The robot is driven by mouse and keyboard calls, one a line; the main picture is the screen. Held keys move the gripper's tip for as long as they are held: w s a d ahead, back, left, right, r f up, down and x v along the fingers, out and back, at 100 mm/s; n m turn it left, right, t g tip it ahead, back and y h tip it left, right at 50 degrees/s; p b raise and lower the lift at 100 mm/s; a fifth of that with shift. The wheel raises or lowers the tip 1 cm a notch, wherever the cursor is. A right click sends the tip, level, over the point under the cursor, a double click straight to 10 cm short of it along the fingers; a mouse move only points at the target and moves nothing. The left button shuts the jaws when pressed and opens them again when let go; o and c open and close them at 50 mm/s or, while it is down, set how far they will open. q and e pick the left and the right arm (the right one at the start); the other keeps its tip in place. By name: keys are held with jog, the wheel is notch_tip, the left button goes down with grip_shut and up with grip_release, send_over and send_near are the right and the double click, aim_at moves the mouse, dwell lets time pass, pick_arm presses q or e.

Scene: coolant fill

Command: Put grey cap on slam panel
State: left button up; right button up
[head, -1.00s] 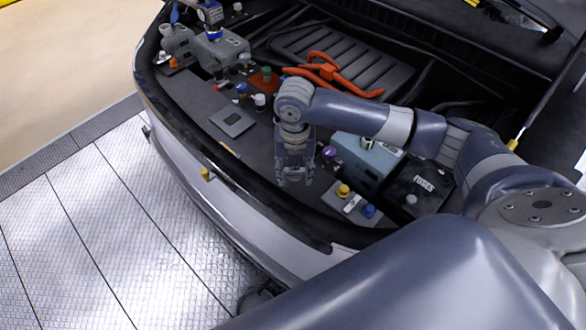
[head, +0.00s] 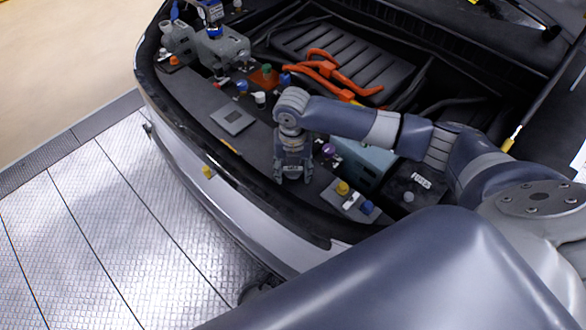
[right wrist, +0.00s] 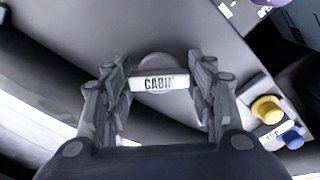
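My right gripper (head: 293,178) points down over the dark slam panel (head: 262,150) at the front of the engine bay. In the right wrist view its two fingers (right wrist: 161,88) flank the grey cap (right wrist: 157,62), a round grey piece with a white label reading CABIN. The fingers touch or nearly touch the label's two ends, and they look shut on the cap. Whether the cap's underside touches the panel is hidden. My left gripper is not in view.
A flat grey square plate (head: 233,121) lies on the panel to the left. Yellow (head: 342,188) and blue (head: 367,207) caps stand to the right, near a FUSES box (head: 420,190). Orange cables (head: 325,68) lie behind.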

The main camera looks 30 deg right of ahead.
aim_at(293, 170)
jog(key=shift+o, duration=0.2)
jog(key=shift+r, duration=0.55)
notch_tip(293, 170, up, 11)
jog(key=b, duration=0.2)
jog(key=shift+r+b, duration=0.15)
jog(key=shift+b, duration=0.15)
